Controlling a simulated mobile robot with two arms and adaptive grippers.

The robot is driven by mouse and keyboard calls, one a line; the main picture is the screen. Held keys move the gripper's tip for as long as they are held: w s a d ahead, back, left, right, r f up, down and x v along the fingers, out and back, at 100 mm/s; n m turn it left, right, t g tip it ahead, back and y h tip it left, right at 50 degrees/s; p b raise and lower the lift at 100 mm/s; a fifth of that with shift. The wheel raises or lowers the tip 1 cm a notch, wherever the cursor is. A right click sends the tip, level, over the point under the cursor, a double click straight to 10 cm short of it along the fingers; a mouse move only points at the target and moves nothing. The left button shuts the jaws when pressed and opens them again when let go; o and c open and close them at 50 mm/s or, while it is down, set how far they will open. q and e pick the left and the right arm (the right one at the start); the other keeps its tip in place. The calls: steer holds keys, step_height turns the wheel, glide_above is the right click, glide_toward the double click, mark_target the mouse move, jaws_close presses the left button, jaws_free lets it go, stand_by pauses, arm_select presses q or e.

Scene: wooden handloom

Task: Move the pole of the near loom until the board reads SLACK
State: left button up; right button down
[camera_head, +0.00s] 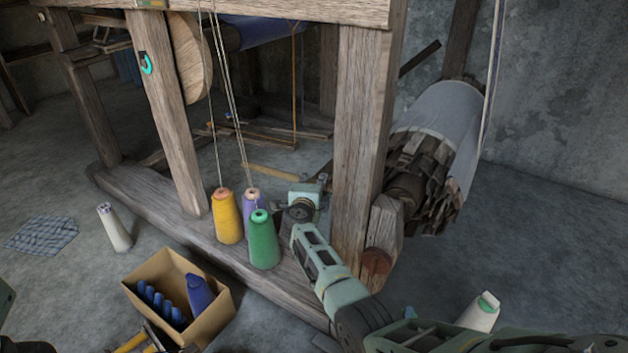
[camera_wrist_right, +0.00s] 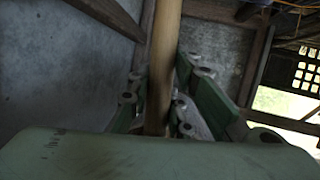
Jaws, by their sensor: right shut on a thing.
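The near loom (camera_head: 170,130) is a heavy wooden frame across the middle of the head view. The pole (camera_head: 273,173) shows as a short pale wooden length inside the frame, just behind my right gripper (camera_head: 305,199). In the right wrist view the pole (camera_wrist_right: 163,65) runs upright between the fingers, and the right gripper (camera_wrist_right: 158,115) is shut on it. My right arm partly hides the lower beam. No readable board shows in either view. My left gripper is not in view.
Yellow (camera_head: 227,217), purple (camera_head: 251,200) and green (camera_head: 263,240) thread cones stand on the lower beam, close left of my right arm. A cardboard box (camera_head: 208,325) with blue spools sits on the floor. A cloth roll (camera_head: 440,125) is at right.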

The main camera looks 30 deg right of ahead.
steer(key=c, duration=1.6)
jaws_free()
steer(key=shift+s+a, duration=0.35)
steer(key=shift+a, duration=0.1)
steer(key=shift+v, duration=3.2)
steer(key=shift+s+d+r, duration=0.1)
